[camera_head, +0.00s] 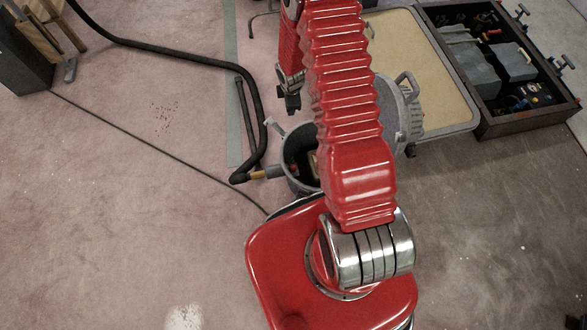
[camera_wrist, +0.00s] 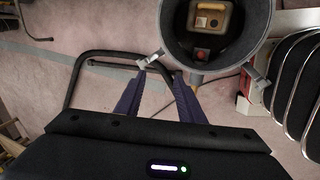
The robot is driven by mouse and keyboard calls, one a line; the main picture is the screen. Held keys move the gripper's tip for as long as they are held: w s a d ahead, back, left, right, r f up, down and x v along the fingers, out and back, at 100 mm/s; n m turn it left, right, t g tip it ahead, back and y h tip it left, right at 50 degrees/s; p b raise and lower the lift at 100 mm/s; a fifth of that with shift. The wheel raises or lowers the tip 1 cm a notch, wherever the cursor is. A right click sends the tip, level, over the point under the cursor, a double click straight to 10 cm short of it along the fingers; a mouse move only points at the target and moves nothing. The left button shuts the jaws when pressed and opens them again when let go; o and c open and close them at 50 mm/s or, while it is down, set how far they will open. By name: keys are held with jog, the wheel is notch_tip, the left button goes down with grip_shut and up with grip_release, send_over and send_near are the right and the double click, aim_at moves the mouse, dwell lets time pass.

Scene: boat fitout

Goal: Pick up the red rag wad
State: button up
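A small red thing (camera_wrist: 201,55), which could be the red rag wad, lies inside a round grey drum (camera_wrist: 262,22) in the wrist view. It is too small to tell its texture. A tan block-like object (camera_wrist: 212,16) lies beside it in the drum. My gripper (camera_wrist: 160,76) is open, with two dark bluish fingers spread apart and nothing seen between them. The fingertips are outside the drum, just off its near rim.
A black hose (camera_head: 170,52) curves across the floor to the drum. A grey round lid (camera_head: 412,110) with a handle stands right of the drum. A tan-topped panel (camera_head: 405,45) and an open toolbox (camera_head: 535,122) lie at the upper right. The floor at left is mostly clear.

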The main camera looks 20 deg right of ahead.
jog(key=s+f+n, duration=0.2)
jog(key=s+f, duration=0.3)
jog(key=f, duration=0.7)
jog(key=s+a+f+n+y, duration=0.1)
jog(key=s+f+n, duration=0.2)
jog(key=f, duration=1)
jog(key=shift+s+a+f+g, duration=0.15)
jog(key=shift+s+f+g, duration=0.2)
jog(key=shift+s, duration=0.5)
jog(key=shift+r, duration=0.1)
send_over(294, 167)
jog(key=s, duration=0.1)
jog(key=shift+s+x, duration=0.25)
jog(key=shift+x, duration=1.1)
jog(key=shift+s+x, duration=0.3)
jog(key=shift+x, duration=1.1)
jog(key=shift+s+x, duration=0.25)
jog(key=shift+x, duration=1.1)
jog(key=shift+f, duration=0.25)
jog(key=shift+x, duration=2.5)
jog(key=shift+c, duration=0.7)
jog(key=shift+s, duration=0.1)
grip_shut()
